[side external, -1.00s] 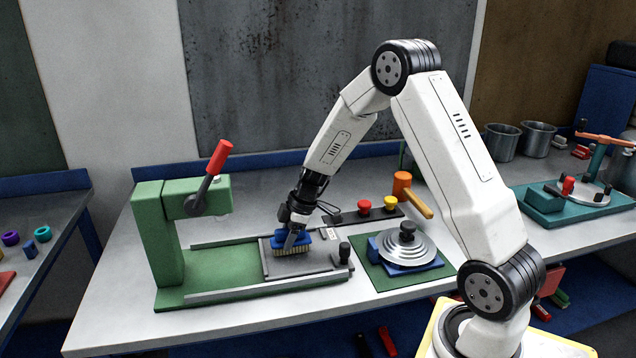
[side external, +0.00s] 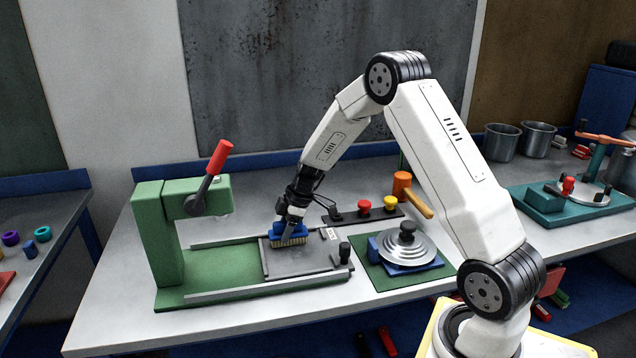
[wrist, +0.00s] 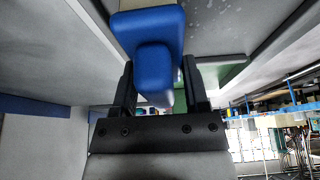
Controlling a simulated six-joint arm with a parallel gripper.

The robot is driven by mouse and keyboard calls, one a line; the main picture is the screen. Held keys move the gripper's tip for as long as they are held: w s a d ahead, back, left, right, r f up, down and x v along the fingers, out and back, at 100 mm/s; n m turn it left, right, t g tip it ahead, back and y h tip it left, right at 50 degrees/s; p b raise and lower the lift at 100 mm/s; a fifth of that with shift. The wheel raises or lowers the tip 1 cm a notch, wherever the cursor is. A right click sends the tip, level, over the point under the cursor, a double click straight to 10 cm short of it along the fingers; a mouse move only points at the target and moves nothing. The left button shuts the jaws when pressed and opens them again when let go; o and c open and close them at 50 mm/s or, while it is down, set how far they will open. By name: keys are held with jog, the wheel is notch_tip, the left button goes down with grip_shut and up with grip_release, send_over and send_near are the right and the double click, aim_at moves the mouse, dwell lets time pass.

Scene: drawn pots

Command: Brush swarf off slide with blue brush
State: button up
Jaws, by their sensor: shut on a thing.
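My gripper (side external: 288,224) is shut on the blue brush (side external: 289,235), whose tan bristles point down at the grey slide (side external: 305,262). The bristles are over the far left part of the slide, at or just above its surface; I cannot tell whether they touch. In the wrist view the blue brush (wrist: 152,50) sits between the two dark fingers (wrist: 157,95). Small pale specks, perhaps swarf (wrist: 204,15), show on a grey surface beside the brush. In the side view no swarf can be made out on the slide.
A green press with a red-handled lever (side external: 219,157) stands left of the slide. A black knob (side external: 344,250) rises at the slide's right end. To the right are a stepped metal disc (side external: 404,250), a button strip (side external: 364,206) and an orange-headed mallet (side external: 402,185).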

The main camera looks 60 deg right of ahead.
jog(key=shift+a, duration=0.1)
jog(key=shift+s+a, duration=1.4)
jog(key=shift+s, duration=0.1)
jog(key=shift+s+a+f, duration=0.2)
jog(key=shift+s+a, duration=1.3)
jog(key=shift+s+d, duration=0.8)
jog(key=shift+w+d+r, duration=0.1)
jog(key=shift+w+d, duration=1.4)
jog(key=shift+w, duration=0.05)
